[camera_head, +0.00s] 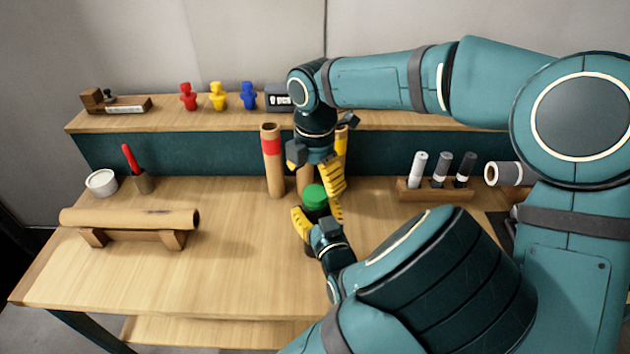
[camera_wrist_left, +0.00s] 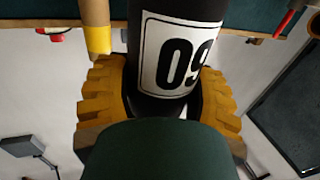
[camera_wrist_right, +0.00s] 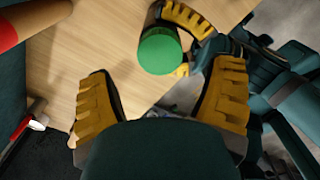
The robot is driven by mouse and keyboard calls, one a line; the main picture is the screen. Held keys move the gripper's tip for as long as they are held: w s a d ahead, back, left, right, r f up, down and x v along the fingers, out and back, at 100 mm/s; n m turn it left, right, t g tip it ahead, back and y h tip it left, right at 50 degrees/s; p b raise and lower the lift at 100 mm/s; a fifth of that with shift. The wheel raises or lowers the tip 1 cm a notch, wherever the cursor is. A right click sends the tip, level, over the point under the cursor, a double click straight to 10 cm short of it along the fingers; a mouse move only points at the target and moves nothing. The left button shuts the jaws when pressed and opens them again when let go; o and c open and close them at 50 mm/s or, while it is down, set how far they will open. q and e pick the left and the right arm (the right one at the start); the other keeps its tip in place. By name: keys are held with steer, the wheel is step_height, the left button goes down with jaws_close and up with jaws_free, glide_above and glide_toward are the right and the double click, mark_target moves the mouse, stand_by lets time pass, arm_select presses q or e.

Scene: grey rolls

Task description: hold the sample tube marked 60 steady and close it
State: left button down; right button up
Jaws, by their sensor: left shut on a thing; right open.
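The dark sample tube (camera_wrist_left: 206,12) has a white label that reads upside down as 60 in the left wrist view. My left gripper (camera_head: 318,214) is shut around it, one yellow finger on each side, above the table. A green cap (camera_head: 314,194) sits at the tube's top; whether it is fully closed I cannot tell. The cap also shows in the right wrist view (camera_wrist_right: 158,52). My right gripper (camera_head: 316,172) is open just above and behind the cap, fingers pointing down. The cap is beyond its fingertips, not between them. Most of the tube is hidden in the head view.
A red-banded cardboard roll (camera_head: 272,165) stands close behind the grippers, with other rolls partly hidden. A roll on a wooden cradle (camera_head: 130,219) lies at left. A rack of markers (camera_head: 436,190) stands at right. The front left tabletop is clear.

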mark_target(315, 193)
step_height(315, 193, up, 4)
steer(key=shift+f, duration=0.25)
steer(key=shift+f, duration=4.05)
steer(key=c, duration=1.3)
steer(key=shift+o, duration=0.2)
steer(key=shift+m, duration=1.7)
